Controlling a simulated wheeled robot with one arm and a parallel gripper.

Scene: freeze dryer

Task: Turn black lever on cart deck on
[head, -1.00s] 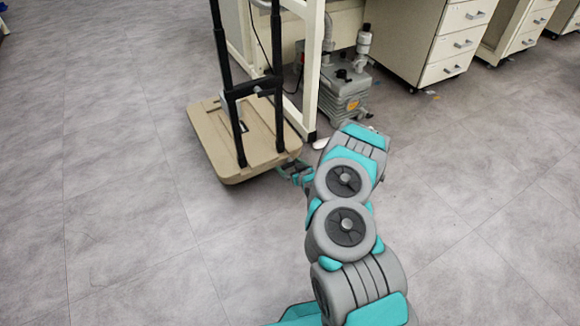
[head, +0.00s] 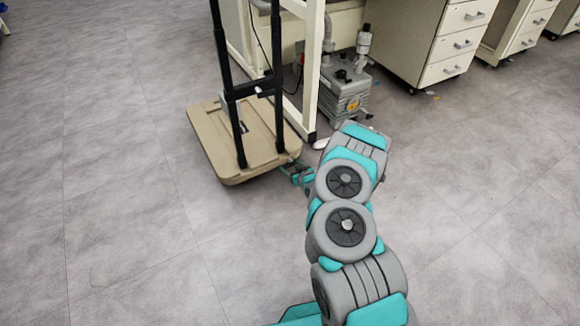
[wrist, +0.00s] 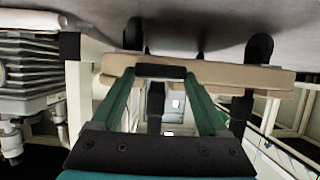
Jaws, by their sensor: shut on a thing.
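The cart (head: 208,138) has a flat beige deck and an upright black handle frame. My gripper (head: 292,167) is at the deck's near right corner in the head view, small and partly hidden by my own arm. In the wrist view, which looks upside down, the beige deck edge (wrist: 235,77) runs across the upper part with dark casters above it. My gripper's (wrist: 160,74) two green fingers reach to this edge. A short black piece, the black lever (wrist: 160,71), sits between the fingertips, and the gripper is shut on it. The lever's exact angle is hard to tell.
A white bench frame (head: 312,75) stands just behind the cart. A grey pump (head: 345,92) is on the floor under the bench, right of the cart. Drawer cabinets (head: 450,45) line the back right. The floor at left and front right is clear.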

